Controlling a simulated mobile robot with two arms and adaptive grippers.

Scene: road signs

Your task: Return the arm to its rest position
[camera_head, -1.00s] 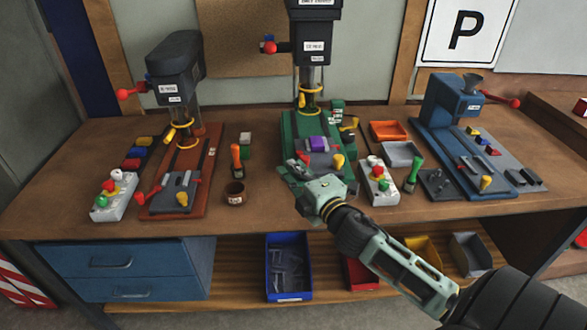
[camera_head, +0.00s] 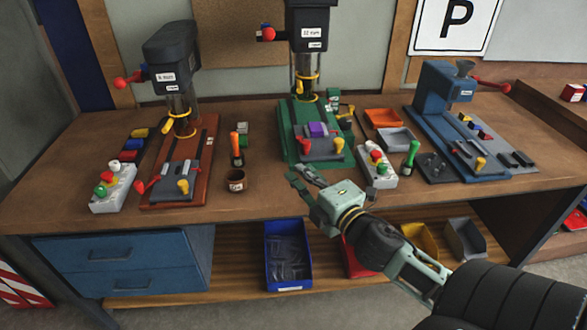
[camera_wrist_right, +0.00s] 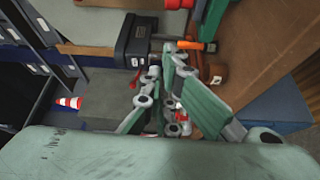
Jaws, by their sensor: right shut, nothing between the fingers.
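My right gripper (camera_head: 304,181) is in front of the green drill press (camera_head: 313,140), near the front edge of the wooden workbench (camera_head: 255,200). Its fingers are shut and hold nothing. The fingers also show in the right wrist view (camera_wrist_right: 172,95), pointing away from the camera. The right arm comes in from the lower right of the head view. The purple block (camera_head: 317,129) rests on the green drill press, apart from the gripper. My left gripper is not in view.
An orange-brown drill press (camera_head: 180,160) stands at left and a blue machine (camera_head: 445,100) at right. A control box with coloured buttons (camera_head: 377,168), a green-handled tool (camera_head: 411,157) and a small brown cup (camera_head: 236,181) are near the gripper. A blue bin (camera_head: 288,255) sits on the lower shelf.

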